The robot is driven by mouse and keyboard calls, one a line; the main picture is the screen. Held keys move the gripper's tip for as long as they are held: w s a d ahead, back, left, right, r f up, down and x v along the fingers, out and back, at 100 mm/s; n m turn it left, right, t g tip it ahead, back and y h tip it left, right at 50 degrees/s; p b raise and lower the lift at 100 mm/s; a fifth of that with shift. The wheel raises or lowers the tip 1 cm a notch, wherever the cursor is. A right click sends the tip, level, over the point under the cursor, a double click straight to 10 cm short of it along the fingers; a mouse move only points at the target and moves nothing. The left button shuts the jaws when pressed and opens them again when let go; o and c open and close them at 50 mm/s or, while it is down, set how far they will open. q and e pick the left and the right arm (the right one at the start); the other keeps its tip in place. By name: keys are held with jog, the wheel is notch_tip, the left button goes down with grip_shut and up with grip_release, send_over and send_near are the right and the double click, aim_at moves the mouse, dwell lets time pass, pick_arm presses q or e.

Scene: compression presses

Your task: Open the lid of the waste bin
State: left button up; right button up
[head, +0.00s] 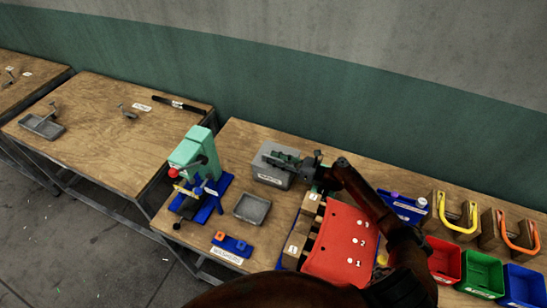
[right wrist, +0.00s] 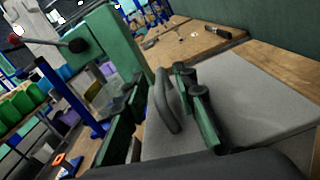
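The waste bin (head: 272,177) is a grey box with a white label at the back of the near bench. Its grey lid (right wrist: 255,105) looks shut and fills much of the right wrist view. A curved dark grey handle (right wrist: 165,98) rises from the lid. My right gripper (head: 282,160) is over the bin. In the right wrist view its green fingers (right wrist: 163,122) are apart, one on each side of the handle. I see no clear contact with the handle. My left gripper is not in view.
A green press (head: 195,152) on a blue base stands left of the bin. A grey tray (head: 252,208) lies in front of it. A red sheet (head: 340,245) with numbered holes, coloured bins (head: 482,272) and wooden blocks with coloured handles are to the right. The wall is close behind.

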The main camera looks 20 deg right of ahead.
jog(key=shift+w+a, duration=0.35)
jog(key=shift+w, duration=0.1)
grip_shut()
dwell(0.5)
